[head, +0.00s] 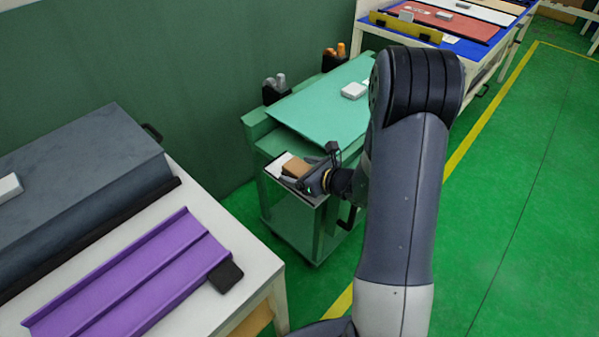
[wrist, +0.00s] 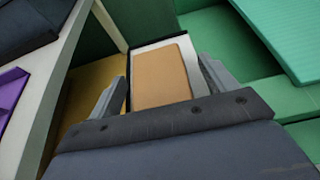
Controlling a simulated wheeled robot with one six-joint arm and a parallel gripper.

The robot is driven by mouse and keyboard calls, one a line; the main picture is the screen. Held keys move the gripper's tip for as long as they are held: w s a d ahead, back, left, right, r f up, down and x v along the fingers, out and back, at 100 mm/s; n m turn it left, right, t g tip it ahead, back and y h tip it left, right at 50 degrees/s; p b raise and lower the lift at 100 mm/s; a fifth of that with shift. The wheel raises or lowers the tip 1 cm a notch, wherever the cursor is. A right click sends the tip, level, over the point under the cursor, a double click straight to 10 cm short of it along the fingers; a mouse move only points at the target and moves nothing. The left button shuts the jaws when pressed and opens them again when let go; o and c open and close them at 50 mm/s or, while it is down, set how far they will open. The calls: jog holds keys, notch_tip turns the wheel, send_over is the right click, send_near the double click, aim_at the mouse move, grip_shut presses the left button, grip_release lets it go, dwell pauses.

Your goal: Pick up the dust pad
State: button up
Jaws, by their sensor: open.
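The dust pad is a tan, flat block with rounded edges. It lies in a shallow white tray with a dark rim at the near end of the green cart. In the head view the pad (head: 297,167) shows just left of my gripper (head: 318,172), which partly hides the tray (head: 279,160). In the wrist view the pad (wrist: 160,76) lies between the two grey fingers of my open gripper (wrist: 162,80), its near end hidden by the gripper body. The tray (wrist: 185,43) shows around the pad's far end. I cannot tell whether the fingers touch the pad.
The green cart (head: 258,133) has a sloped green panel (head: 318,108) with a white block (head: 354,90) on it. Two dark holders (head: 275,93) stand at its back edge. A white table (head: 225,225) with a purple channel piece (head: 130,275) stands at left. Green floor is clear at right.

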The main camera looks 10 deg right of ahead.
aim_at(300, 168)
jog(key=c, duration=1.2)
jog(key=shift+o, duration=0.2)
notch_tip(300, 168, up, 10)
jog(key=shift+w+r+p, duration=0.1)
jog(key=shift+r+p, duration=0.1)
jog(key=shift+p, duration=1)
notch_tip(300, 168, up, 8)
jog(key=m+t+h+p, duration=0.1)
jog(key=m+h+p, duration=0.2)
jog(key=p, duration=0.6)
jog(key=shift+d+r+t, duration=0.15)
jog(key=shift+d+t, duration=0.15)
jog(key=shift+d, duration=0.1)
